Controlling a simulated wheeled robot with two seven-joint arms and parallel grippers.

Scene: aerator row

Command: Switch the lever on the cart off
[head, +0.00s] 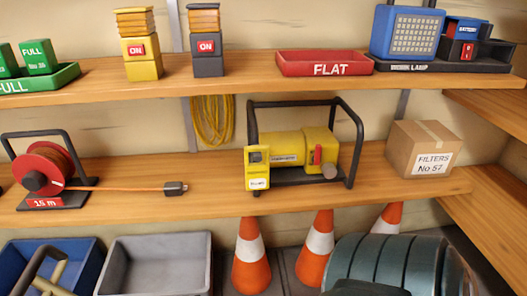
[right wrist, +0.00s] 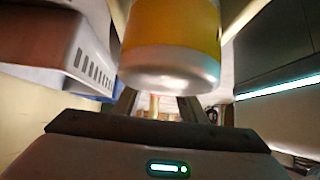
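No cart shows in either view. A red lever (head: 317,155) stands on a yellow machine (head: 284,147) in a black tube frame on the middle shelf; whether this is the task's lever I cannot tell. My right gripper (right wrist: 158,105) shows in the right wrist view with its two dark fingers apart. A yellow cylinder with a whitish end (right wrist: 172,45) is close in front and hides the fingertips, so I cannot tell whether they hold it. My left gripper is in neither view.
The upper shelf holds yellow and dark ON boxes (head: 142,58), a red FLAT tray (head: 323,64) and a blue lamp (head: 406,34). A cable reel (head: 45,168) and FILTERS carton (head: 420,148) flank the machine. Below are bins (head: 155,265), orange cones (head: 251,258) and a dark ribbed thing (head: 400,265).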

